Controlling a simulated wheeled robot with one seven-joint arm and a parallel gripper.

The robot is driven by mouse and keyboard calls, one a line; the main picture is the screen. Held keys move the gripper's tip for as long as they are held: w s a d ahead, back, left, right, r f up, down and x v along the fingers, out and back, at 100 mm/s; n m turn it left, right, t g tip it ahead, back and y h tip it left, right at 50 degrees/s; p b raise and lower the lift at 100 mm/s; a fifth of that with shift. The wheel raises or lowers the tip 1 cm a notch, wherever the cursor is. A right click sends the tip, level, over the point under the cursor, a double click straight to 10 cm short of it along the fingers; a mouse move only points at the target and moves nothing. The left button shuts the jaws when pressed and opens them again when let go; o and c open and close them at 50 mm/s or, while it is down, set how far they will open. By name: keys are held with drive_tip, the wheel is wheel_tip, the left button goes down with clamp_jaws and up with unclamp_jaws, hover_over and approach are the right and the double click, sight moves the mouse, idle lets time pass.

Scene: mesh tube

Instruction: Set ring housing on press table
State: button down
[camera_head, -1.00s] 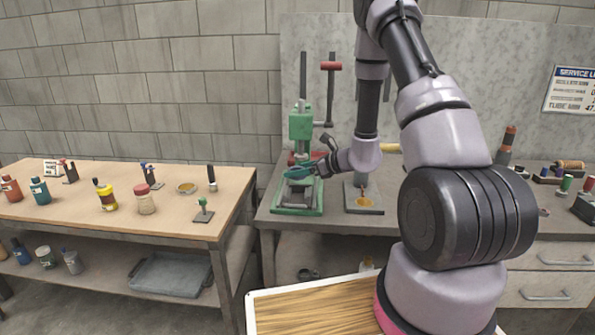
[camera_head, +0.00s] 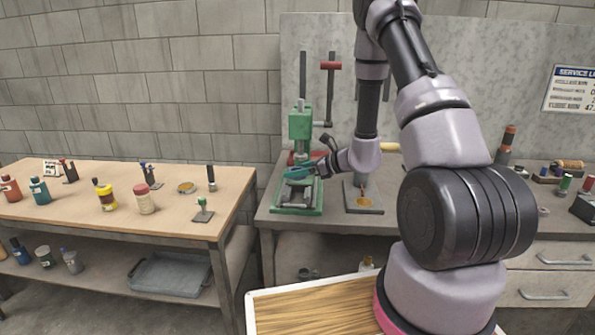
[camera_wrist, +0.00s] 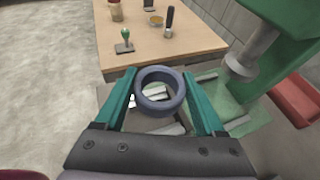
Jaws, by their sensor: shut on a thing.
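The ring housing (camera_wrist: 143,96), a dark grey-blue ring, is between the teal fingers of my gripper (camera_wrist: 160,92) in the wrist view. The gripper is shut on it and holds it over the press base. In the head view my gripper (camera_head: 297,172) is at the front of the green press (camera_head: 301,125), below its ram; the ring is too small to make out there. The press table (camera_head: 297,195) shows as grey blocks on a green base. In the wrist view the ring and fingers partly hide the press table (camera_wrist: 168,130). I cannot tell whether the ring touches it.
The press column and ram (camera_wrist: 255,62) stand close to the right of my fingers in the wrist view. A plate with a post (camera_head: 363,199) stands right of the press. A wooden table (camera_head: 120,212) with bottles and tools is at left.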

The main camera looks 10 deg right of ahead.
drive_tip(key=shift+f, duration=2.65)
idle(2.3)
unclamp_jaws()
drive_tip(key=shift+s+d, duration=0.1)
